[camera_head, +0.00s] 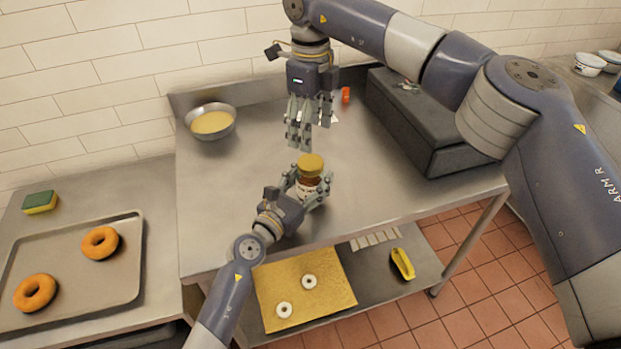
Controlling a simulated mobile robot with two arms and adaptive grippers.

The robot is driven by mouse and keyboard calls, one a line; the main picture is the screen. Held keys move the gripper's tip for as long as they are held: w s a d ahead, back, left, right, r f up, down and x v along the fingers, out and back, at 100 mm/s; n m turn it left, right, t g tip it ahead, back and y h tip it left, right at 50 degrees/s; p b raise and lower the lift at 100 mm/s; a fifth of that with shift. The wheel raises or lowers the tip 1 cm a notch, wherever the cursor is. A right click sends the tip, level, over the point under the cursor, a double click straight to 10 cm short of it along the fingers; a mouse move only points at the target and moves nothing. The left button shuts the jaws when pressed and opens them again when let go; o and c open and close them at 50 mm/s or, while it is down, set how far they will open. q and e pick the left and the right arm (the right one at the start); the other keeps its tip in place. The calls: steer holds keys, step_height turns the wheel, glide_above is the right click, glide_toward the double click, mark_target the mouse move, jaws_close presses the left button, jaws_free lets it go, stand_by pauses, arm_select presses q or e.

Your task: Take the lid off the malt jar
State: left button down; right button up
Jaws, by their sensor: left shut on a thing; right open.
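The malt jar (308,186) has a brown body with a whitish label and stands upright over the steel table. Its gold lid (311,165) is on top of it. My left gripper (313,195) is shut around the jar's body, with its fingers covering part of the jar. My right gripper (306,142) is open and empty. It points down just above the lid, a little behind it, with a small gap to the lid in the picture.
A bowl of yellow liquid (213,122) stands at the table's back left. A dark grey box (423,128) takes up the right side. A small orange item (346,95) lies near the back. The table's left part is clear.

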mark_target(310, 162)
steer(key=m, duration=0.7)
steer(key=shift+m, duration=0.4)
steer(key=m, duration=1.5)
steer(key=shift+m, duration=0.4)
steer(key=m, duration=0.7)
steer(key=shift+m, duration=0.3)
steer(key=shift+f, duration=4)
